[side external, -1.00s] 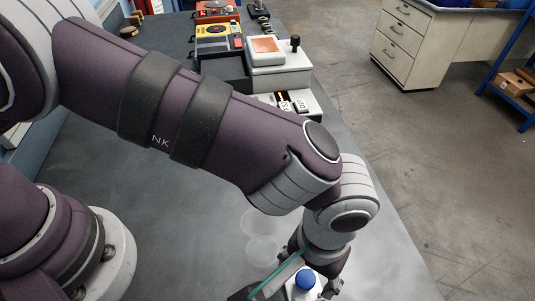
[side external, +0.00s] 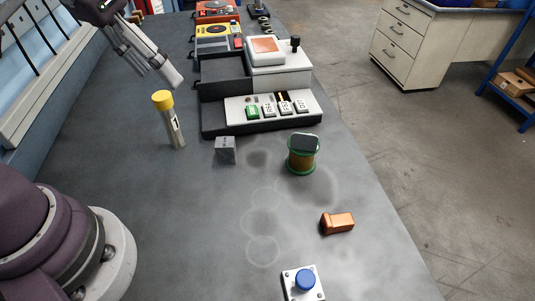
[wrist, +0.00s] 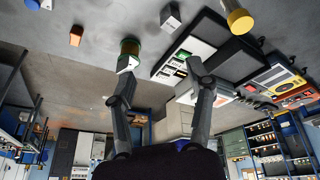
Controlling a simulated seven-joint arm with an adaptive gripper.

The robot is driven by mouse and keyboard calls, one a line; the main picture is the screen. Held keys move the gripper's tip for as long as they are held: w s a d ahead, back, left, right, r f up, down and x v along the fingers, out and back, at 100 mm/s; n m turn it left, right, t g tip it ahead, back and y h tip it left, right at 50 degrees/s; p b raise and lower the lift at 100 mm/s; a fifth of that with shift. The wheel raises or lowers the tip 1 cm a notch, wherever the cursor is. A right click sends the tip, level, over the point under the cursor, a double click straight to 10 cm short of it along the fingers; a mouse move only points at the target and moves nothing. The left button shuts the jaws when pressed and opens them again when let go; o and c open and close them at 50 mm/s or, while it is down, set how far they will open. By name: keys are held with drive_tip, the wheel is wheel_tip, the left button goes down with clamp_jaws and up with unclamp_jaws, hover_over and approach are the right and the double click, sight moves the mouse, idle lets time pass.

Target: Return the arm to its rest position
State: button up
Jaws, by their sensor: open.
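My gripper (side external: 157,70) is at the upper left in the side view, raised above the bench. In the wrist view its two fingers (wrist: 160,76) are spread apart with nothing between them. My upper arm is mostly out of the side view. Below and right of the gripper, a tube with a yellow cap (side external: 168,118) stands on the bench, apart from it. The yellow cap also shows at the top of the wrist view (wrist: 238,18).
The bench (side external: 200,220) bears a grey cube (side external: 225,150), a green-rimmed spool (side external: 302,154), an orange block (side external: 338,223) and a white box with a blue button (side external: 305,281). A device with several keys (side external: 272,109) and other instruments stand behind.

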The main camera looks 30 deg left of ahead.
drive_tip(key=s+a+f+t, duration=0.1)
drive_tip(key=s+a, duration=0.2)
drive_tip(key=a, duration=0.2)
drive_tip(key=shift+s+f+y, duration=0.35)
drive_tip(key=shift+s+y, duration=0.05)
